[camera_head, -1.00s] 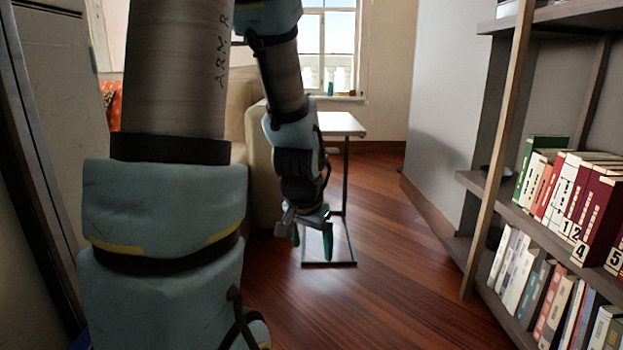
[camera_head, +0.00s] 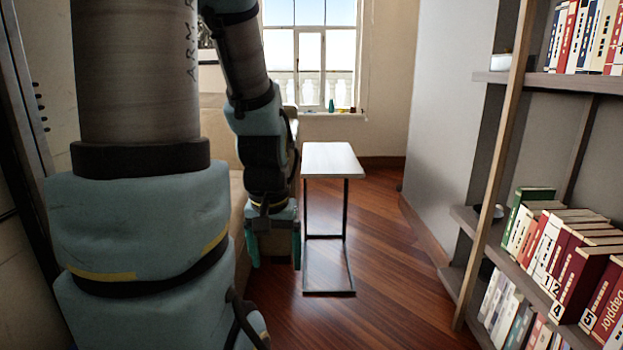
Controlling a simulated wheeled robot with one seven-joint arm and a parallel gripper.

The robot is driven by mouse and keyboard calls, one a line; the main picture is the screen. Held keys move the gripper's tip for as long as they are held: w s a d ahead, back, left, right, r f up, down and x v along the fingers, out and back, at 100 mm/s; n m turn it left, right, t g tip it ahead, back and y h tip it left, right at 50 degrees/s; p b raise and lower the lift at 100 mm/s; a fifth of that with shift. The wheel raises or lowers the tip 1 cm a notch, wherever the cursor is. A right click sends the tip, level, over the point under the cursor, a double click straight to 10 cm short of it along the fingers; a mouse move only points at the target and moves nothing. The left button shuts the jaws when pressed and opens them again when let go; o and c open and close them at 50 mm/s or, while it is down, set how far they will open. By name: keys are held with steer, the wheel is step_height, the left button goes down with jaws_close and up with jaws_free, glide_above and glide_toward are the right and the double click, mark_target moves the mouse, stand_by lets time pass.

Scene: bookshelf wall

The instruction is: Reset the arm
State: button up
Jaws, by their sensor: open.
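My arm fills the left of the head view and reaches forward, its last links hanging down. My gripper (camera_head: 273,251) points straight down, just left of the small side table. Its two teal fingers are spread apart with nothing between them. The fingertips hang over the wooden floor in the picture, and I cannot tell their exact height.
A small white-topped side table (camera_head: 332,160) with a thin dark frame stands ahead. A bookshelf (camera_head: 507,118) with several books (camera_head: 577,257) lines the right side. A sofa (camera_head: 222,120) is partly hidden behind my arm. Wooden floor (camera_head: 395,290) is clear between table and shelf.

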step_height(320, 180, up, 21)
steer(key=p, duration=1.8)
steer(key=shift+p, duration=0.4)
